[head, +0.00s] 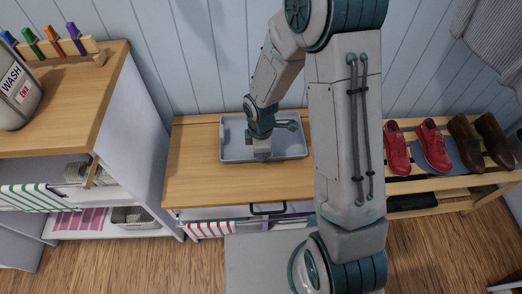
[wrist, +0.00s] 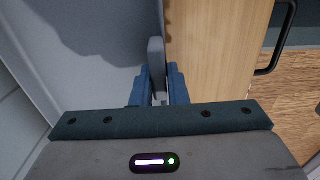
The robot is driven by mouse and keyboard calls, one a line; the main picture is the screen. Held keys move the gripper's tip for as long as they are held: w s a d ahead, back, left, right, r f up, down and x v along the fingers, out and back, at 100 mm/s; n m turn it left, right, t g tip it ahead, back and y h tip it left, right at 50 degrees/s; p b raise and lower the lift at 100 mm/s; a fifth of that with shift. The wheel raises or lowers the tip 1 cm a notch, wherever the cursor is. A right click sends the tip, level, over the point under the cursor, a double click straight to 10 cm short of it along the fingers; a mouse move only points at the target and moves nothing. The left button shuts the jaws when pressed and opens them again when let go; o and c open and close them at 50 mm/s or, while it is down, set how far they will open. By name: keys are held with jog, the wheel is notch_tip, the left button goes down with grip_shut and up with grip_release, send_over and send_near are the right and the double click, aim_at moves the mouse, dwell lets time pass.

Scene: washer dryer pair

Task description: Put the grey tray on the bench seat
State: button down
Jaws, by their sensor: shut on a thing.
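The grey tray (head: 288,154) is a shallow rectangular tray, level over the wooden bench seat (head: 195,180). My gripper (head: 262,150) is at the tray's near side, left of its middle. In the wrist view, my gripper (wrist: 157,88) is shut on the tray's upright wall, with the grey tray (wrist: 95,45) on the left and the bench seat (wrist: 212,50) on the right. The tray looks empty where it shows. I cannot tell whether its underside touches the seat. My arm hides the right end of the seat.
A shelf unit (head: 110,110) with a wash canister (head: 15,95) stands at left. A slatted shoe rack (head: 450,190) with red and brown shoes stands at right. The bench front has a black handle (head: 268,210). The seat's left part is bare. The wall is close behind.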

jog(key=shift+f, duration=0.1)
jog(key=c, duration=1.3)
grip_release()
jog(key=shift+c, duration=0.2)
